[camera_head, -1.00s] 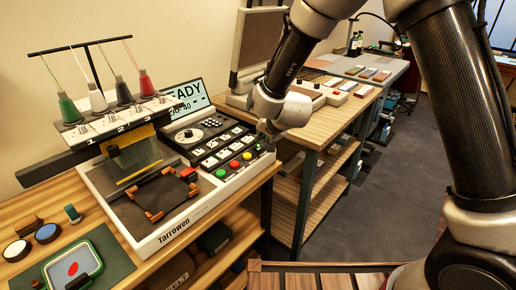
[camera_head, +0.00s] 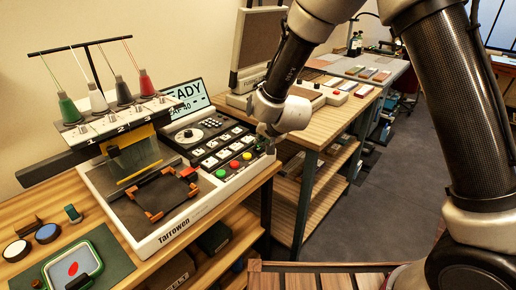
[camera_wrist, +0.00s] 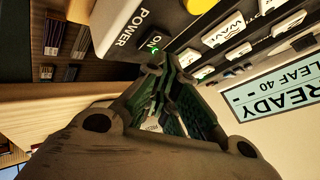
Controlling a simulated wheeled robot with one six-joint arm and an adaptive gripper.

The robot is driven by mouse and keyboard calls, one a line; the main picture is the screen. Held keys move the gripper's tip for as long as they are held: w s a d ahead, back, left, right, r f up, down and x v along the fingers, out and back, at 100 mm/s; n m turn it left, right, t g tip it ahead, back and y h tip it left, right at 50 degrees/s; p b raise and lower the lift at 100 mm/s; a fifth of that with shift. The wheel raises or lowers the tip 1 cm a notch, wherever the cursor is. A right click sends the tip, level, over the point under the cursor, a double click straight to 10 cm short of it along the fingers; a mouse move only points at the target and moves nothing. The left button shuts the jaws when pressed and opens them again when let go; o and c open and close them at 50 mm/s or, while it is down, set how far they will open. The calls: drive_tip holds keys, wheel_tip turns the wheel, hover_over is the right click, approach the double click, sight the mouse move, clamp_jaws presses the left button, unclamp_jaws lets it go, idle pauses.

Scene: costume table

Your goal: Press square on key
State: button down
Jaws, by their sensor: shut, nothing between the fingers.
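The embroidery machine's control panel (camera_head: 208,150) carries two columns of white keys (camera_head: 225,141) with dark labels, too small to read in the head view. In the wrist view, one white key (camera_wrist: 224,30) reads WAVE, and other white keys lie near it. I cannot make out which key is the square one. My gripper (camera_head: 264,132) is shut and empty at the panel's right end. In the wrist view its fingertips (camera_wrist: 158,75) are close to the POWER switch (camera_wrist: 152,42), marked ON; I cannot tell whether they touch it.
The screen (camera_wrist: 275,92) reads READY, LEAF 40. Green, yellow and red round buttons (camera_head: 234,165) sit along the panel's front. A hoop frame (camera_head: 160,192) and a thread rack (camera_head: 95,50) stand to the left. Another bench (camera_head: 325,127) stands close on the right.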

drive_tip(key=shift+f, duration=0.45)
idle(0.3)
drive_tip(key=shift+r, duration=0.9)
drive_tip(key=shift+r, duration=0.1)
drive_tip(key=s+d+r+n+g, duration=0.1)
drive_tip(key=s+d+r, duration=0.3)
drive_tip(key=d+r, duration=0.5)
drive_tip(key=s+d+r+n+g, duration=0.1)
drive_tip(key=s+d+r, duration=0.5)
drive_tip(key=d, duration=0.5)
drive_tip(key=s+d+r+g+h, duration=0.1)
drive_tip(key=s+d+r+h, duration=0.1)
drive_tip(key=s+d, duration=0.7)
drive_tip(key=s+d+r+n+g+h, duration=0.1)
drive_tip(key=s+d+r+h, duration=0.1)
drive_tip(key=s+d, duration=0.7)
drive_tip(key=s+r, duration=0.1)
drive_tip(key=s, duration=0.3)
drive_tip(key=shift+s+n, duration=0.25)
drive_tip(key=shift+n, duration=0.05)
